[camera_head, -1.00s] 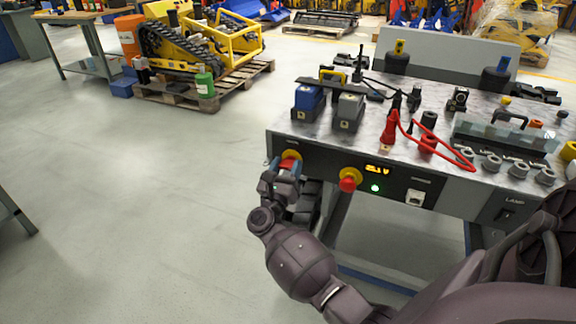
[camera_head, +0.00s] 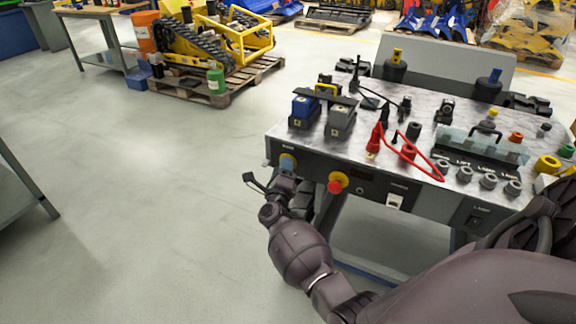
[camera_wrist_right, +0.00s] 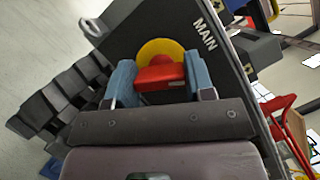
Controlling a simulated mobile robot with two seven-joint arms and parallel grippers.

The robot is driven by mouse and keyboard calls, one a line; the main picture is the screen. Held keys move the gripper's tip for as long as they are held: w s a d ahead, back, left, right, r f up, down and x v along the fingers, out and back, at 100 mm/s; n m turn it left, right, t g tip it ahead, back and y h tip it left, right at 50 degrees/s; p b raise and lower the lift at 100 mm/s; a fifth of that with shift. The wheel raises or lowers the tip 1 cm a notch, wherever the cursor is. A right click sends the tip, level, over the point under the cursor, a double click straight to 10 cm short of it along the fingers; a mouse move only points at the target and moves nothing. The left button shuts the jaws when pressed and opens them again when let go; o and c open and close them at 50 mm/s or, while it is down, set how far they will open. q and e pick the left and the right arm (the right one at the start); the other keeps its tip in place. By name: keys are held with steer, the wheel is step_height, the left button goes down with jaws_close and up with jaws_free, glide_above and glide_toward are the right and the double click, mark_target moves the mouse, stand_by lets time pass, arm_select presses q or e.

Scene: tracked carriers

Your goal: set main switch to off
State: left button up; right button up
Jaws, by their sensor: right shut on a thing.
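The main switch is a red handle (camera_wrist_right: 160,76) on a yellow round plate (camera_wrist_right: 158,49), beside the word MAIN in the right wrist view. It sits on the dark front panel of the test bench. My right gripper (camera_wrist_right: 161,80) has its blue fingertips on both sides of the red handle and is shut on it. In the head view the right gripper (camera_head: 287,163) is at the panel's left end and hides most of the switch. The panel display (camera_head: 362,175) is dark, with no lit green lamp beside it. My left gripper is not in view.
A red button on a yellow base (camera_head: 337,183) is just right of the gripper. The bench top (camera_head: 350,152) carries a blue box (camera_head: 304,111), a grey box (camera_head: 340,120) and red cables (camera_head: 421,160). Open floor (camera_head: 150,220) lies to the left.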

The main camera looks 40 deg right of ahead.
steer(key=n+p, duration=0.2)
steer(key=shift+r+n+y, duration=0.4)
steer(key=shift+f+n+g+y+p, duration=0.2)
steer(key=shift+n+g+y+p, duration=0.15)
steer(key=shift+n+p, duration=0.65)
steer(key=shift+f+n, duration=0.1)
steer(key=shift+n, duration=0.2)
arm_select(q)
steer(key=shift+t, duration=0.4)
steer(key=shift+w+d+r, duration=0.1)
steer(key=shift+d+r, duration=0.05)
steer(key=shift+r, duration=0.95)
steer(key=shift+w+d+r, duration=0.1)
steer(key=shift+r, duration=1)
arm_select(e)
steer(key=shift+f, duration=0.15)
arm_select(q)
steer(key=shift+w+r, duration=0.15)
arm_select(e)
steer(key=o, duration=0.8)
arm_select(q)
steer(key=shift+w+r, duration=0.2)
arm_select(e)
steer(key=shift+o, duration=0.6)
steer(key=shift+s+a, duration=0.1)
